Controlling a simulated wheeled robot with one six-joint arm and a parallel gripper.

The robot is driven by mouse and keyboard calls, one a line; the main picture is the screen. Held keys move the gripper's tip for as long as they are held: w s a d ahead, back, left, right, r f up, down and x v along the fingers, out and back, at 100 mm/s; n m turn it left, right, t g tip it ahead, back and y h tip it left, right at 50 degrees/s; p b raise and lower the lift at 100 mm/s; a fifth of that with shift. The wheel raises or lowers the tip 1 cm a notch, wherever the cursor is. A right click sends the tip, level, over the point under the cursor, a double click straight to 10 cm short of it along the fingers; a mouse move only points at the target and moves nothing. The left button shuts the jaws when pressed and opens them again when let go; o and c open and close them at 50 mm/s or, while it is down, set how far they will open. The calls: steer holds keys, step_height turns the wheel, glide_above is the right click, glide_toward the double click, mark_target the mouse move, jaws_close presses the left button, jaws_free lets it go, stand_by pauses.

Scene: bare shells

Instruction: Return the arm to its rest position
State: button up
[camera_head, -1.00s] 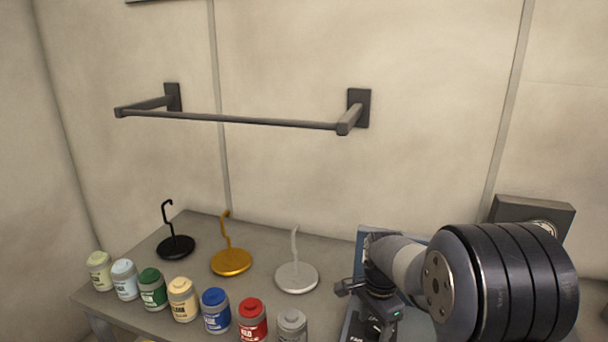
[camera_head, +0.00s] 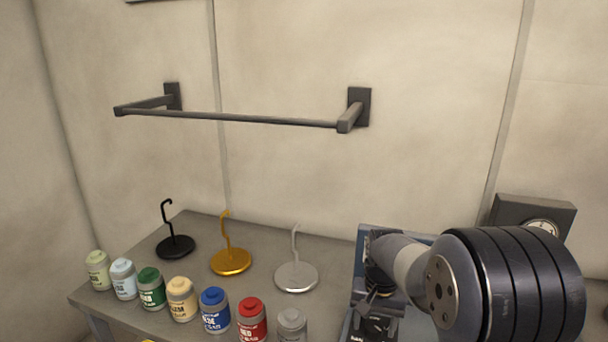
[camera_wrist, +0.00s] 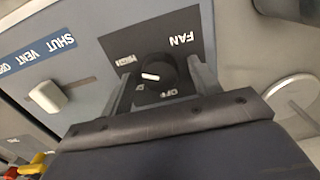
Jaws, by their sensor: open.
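My gripper (camera_wrist: 160,85) is open, with a finger on each side of a black round fan knob (camera_wrist: 158,76) in the wrist view. The knob has a white pointer mark and sits on a black plate labelled FAN. I cannot tell how far the fingertips are from the knob. In the head view my gripper (camera_head: 370,302) is at the lower right, over the blue-grey control panel (camera_head: 366,236), partly hidden by my own arm. Nothing is held between the fingers.
A vent slider (camera_wrist: 48,97) is beside the fan plate. A black hook stand (camera_head: 176,247), gold one (camera_head: 231,262) and silver one (camera_head: 296,277) stand on the grey table (camera_head: 130,272). Several paint jars (camera_head: 182,299) line its front. A wall rail (camera_head: 235,119) hangs above.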

steer(key=n, duration=0.4)
steer(key=shift+b, duration=0.35)
steer(key=n, duration=0.4)
steer(key=shift+b, duration=0.4)
steer(key=shift+r, duration=0.15)
